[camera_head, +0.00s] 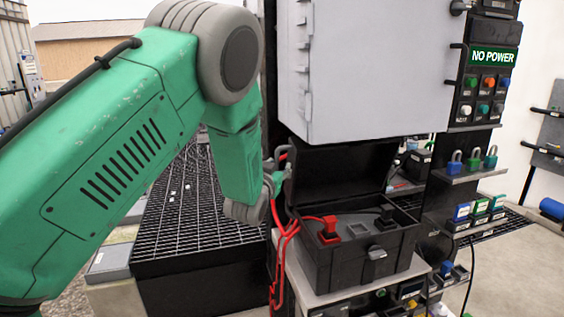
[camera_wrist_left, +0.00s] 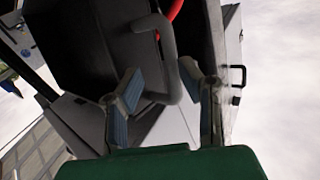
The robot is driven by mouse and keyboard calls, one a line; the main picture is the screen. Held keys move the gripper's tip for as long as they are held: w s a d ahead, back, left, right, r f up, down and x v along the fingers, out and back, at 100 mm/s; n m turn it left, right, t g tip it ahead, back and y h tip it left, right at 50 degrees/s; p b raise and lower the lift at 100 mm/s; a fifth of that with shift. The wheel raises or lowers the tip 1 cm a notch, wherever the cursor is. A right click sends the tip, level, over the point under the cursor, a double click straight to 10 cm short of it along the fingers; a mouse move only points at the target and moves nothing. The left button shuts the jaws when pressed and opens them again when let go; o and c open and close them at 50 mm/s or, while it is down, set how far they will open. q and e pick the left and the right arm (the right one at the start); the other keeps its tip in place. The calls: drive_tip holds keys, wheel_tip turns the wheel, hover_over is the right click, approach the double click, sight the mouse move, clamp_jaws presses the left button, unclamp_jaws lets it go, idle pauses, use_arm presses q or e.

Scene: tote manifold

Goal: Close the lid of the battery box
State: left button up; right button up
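The black battery box (camera_head: 360,255) stands on a light shelf, with its lid (camera_head: 343,172) raised at the back. Inside are a red terminal with a red cable (camera_head: 329,232) and a black one. My left gripper (camera_head: 278,172) is beside the left edge of the raised lid, partly hidden by my wrist. In the left wrist view the two fingers of my left gripper (camera_wrist_left: 160,78) are apart. A grey curved handle (camera_wrist_left: 172,65) on a dark panel lies between or just beyond them; contact cannot be told. My right gripper is not in view.
A grey cabinet (camera_head: 375,70) hangs just above the lid. A black grating platform (camera_head: 190,215) is to the left. Red cables (camera_head: 277,270) hang at the box's left side. A panel reading NO POWER (camera_head: 489,57) and shelves with padlocks (camera_head: 473,162) are to the right.

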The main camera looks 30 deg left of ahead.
sight(278, 163)
use_arm(q)
drive_tip(key=shift+w+a+f, duration=0.15)
drive_tip(key=shift+w+a, duration=0.45)
drive_tip(key=shift+w+a+f, duration=0.15)
drive_tip(key=shift+w+a, duration=0.45)
drive_tip(key=shift+a+f, duration=0.1)
drive_tip(key=shift+a, duration=0.25)
drive_tip(key=shift+d, duration=0.4)
drive_tip(key=shift+c, duration=0.9)
drive_tip(key=shift+d+r, duration=0.25)
drive_tip(key=shift+d, duration=0.05)
clamp_jaws()
drive_tip(key=shift+d, duration=0.2)
drive_tip(key=shift+a, duration=0.2)
